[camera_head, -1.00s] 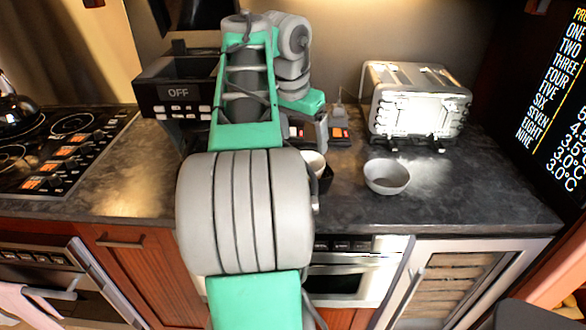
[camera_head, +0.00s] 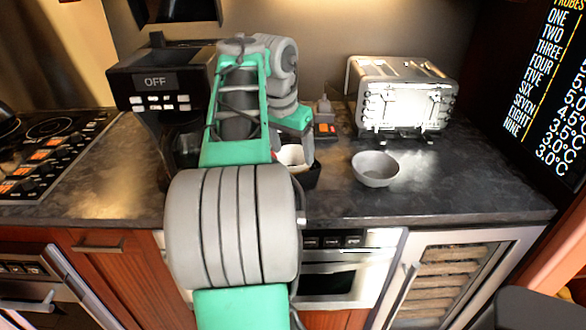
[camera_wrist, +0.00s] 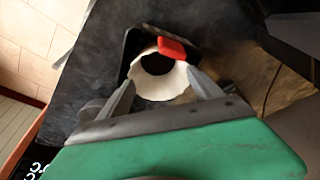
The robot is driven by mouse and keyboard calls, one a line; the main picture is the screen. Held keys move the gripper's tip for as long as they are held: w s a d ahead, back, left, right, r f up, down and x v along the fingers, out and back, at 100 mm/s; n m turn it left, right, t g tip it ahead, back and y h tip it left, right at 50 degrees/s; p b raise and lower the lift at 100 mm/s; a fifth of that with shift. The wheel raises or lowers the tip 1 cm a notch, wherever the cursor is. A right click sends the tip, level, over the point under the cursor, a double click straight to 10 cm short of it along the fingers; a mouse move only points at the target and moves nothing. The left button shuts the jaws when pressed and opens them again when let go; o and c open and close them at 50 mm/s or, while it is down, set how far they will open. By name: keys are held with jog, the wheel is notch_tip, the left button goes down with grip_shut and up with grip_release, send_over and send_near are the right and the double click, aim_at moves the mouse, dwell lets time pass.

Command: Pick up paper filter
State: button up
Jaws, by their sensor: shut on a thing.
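The paper filter (camera_wrist: 146,90) is a white, ruffled cup with a dark opening in the wrist view. My gripper (camera_wrist: 161,80) has one finger on each side of it and is shut on the filter. The filter sits at or in a black holder (camera_wrist: 131,46); whether it is clear of the holder I cannot tell. In the head view the filter (camera_head: 291,155) shows as a small white patch right of my arm, with the holder's dark side (camera_head: 312,174) beside it. My arm hides the fingers there.
A red tab (camera_wrist: 171,48) lies just beyond the filter. A black coffee machine (camera_head: 155,82) marked OFF stands left of my arm. A grey bowl (camera_head: 375,169) and a metal toaster (camera_head: 405,97) stand to the right. The dark counter (camera_head: 460,190) is clear at right.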

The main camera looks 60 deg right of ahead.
jog(key=c, duration=0.9)
jog(key=shift+r, duration=0.1)
